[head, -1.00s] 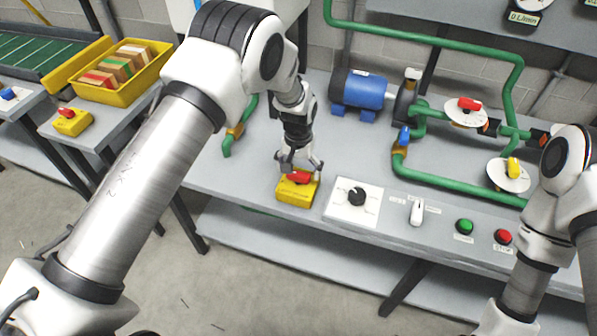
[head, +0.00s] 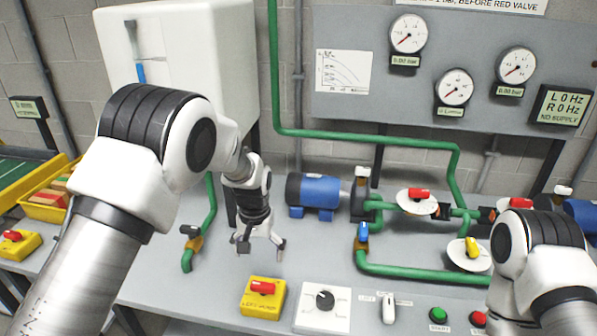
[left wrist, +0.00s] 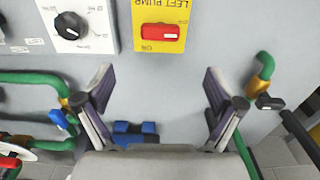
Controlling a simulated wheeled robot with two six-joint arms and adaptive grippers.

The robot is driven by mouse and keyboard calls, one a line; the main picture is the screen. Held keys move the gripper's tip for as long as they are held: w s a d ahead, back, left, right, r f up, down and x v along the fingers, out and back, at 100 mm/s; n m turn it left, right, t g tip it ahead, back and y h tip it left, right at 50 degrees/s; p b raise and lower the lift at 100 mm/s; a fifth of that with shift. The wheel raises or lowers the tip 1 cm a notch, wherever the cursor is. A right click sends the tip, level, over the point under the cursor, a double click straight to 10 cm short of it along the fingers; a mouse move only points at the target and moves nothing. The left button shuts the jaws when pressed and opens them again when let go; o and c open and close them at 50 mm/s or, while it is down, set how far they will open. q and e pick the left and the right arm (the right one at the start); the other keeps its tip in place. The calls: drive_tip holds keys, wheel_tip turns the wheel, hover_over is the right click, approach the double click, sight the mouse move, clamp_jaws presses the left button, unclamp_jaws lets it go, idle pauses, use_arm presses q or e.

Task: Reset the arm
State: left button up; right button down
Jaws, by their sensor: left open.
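My left gripper (head: 260,248) is open and empty. It hangs above the grey bench, a little behind and above the yellow left pump switch box (head: 262,309) with its red handle (head: 262,287). The left wrist view shows the box (left wrist: 160,12) and its red handle (left wrist: 160,32) ahead of the two spread fingers (left wrist: 158,95), apart from them. The handle lies crosswise there, above the word ON. My right arm stands at the right of the head view; its gripper is out of the picture.
A black dial (head: 325,299), a white toggle (head: 388,308), a green button (head: 438,314) and a red button (head: 478,318) line the bench front. A blue pump (head: 313,192), green pipes (head: 420,271) and valves stand behind. Gauges (head: 408,34) hang on a panel; the display reads NO SUPPLY.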

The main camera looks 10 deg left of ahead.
use_arm(q)
drive_tip(key=s+a+f+g, duration=0.2)
drive_tip(key=s+f+g, duration=0.1)
drive_tip(key=s+f, duration=0.65)
drive_tip(key=s+a+f+t, duration=0.1)
drive_tip(key=s+a+f, duration=0.1)
drive_tip(key=s, duration=0.6)
drive_tip(key=s+a+f+t, duration=0.1)
drive_tip(key=s+f, duration=0.4)
drive_tip(key=s, duration=0.4)
drive_tip(key=s+a+f+t, duration=0.1)
drive_tip(key=s+f, duration=0.3)
drive_tip(key=s, duration=0.4)
drive_tip(key=shift+s+a+f+n, duration=0.15)
drive_tip(key=shift+s+a+n, duration=0.2)
drive_tip(key=shift+a, duration=0.45)
